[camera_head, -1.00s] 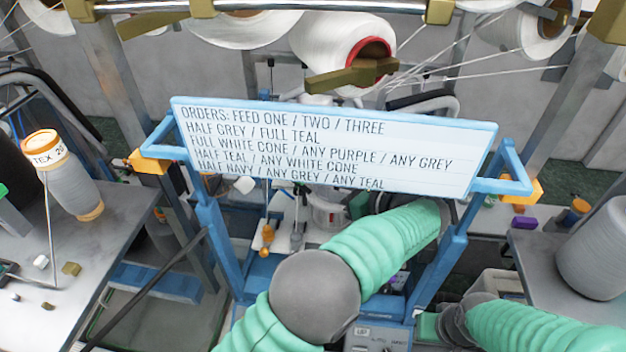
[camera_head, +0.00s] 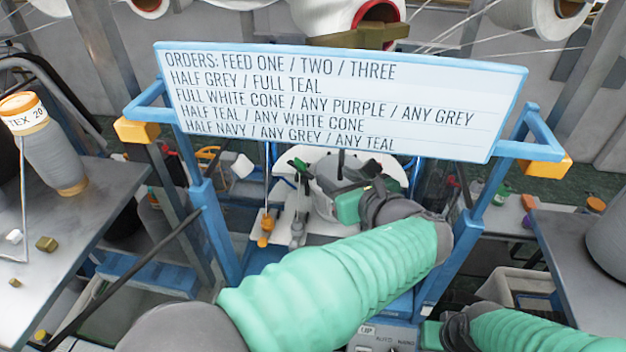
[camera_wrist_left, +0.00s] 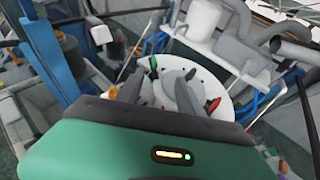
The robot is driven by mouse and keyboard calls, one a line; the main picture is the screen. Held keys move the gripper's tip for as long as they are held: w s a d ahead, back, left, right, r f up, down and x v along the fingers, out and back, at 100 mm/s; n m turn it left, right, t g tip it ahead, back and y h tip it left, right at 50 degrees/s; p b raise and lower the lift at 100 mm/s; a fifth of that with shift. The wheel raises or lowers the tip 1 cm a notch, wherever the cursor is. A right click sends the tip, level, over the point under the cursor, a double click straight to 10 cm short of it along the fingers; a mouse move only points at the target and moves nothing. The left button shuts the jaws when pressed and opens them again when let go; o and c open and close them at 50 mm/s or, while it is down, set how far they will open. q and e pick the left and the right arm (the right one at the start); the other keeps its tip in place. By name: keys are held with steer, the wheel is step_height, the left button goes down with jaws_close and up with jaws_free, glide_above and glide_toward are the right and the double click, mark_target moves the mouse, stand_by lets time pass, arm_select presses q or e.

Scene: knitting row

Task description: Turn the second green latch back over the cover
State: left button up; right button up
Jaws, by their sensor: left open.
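A round white cover (camera_wrist_left: 160,92) with small coloured levers on its rim fills the middle of the left wrist view. A green latch (camera_wrist_left: 153,63) shows on its far rim, and a red one (camera_wrist_left: 213,105) at its right. In the head view the white round part (camera_head: 322,158) is behind my left arm, with a green piece (camera_head: 299,164) at its left side. My left gripper (camera_head: 332,190) is open just above this part; its grey fingers (camera_wrist_left: 160,94) reach over the cover, apart. I cannot tell whether they touch a latch. My right gripper (camera_head: 432,336) shows only partly at the lower right.
An orders board (camera_head: 340,100) on blue posts stands across the view above the work area. A grey table (camera_head: 70,215) with a yarn cone (camera_head: 50,150) is at left. An orange-handled tool (camera_head: 265,228) stands left of the white part.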

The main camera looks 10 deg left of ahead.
arm_select(q)
steer(key=s+a+f+h, duration=0.1)
steer(key=p, duration=0.6)
glide_toward(302, 162)
steer(key=shift+m, duration=0.4)
steer(key=x, duration=0.8)
steer(key=shift+w+a, duration=0.1)
steer(key=shift+w, duration=0.2)
steer(key=shift+w+a+f, duration=0.15)
steer(key=shift+w+f, duration=0.05)
steer(key=shift+f, duration=0.05)
steer(key=shift+w+a+f, duration=0.1)
steer(key=shift+a, duration=0.1)
arm_select(e)
steer(key=v, duration=0.2)
steer(key=w+v, duration=0.1)
steer(key=v, duration=0.1)
steer(key=shift+a+r, duration=0.2)
steer(key=shift+r, duration=0.3)
arm_select(q)
steer(key=shift+d, duration=0.1)
jaws_close()
arm_select(e)
steer(key=shift+s, duration=0.1)
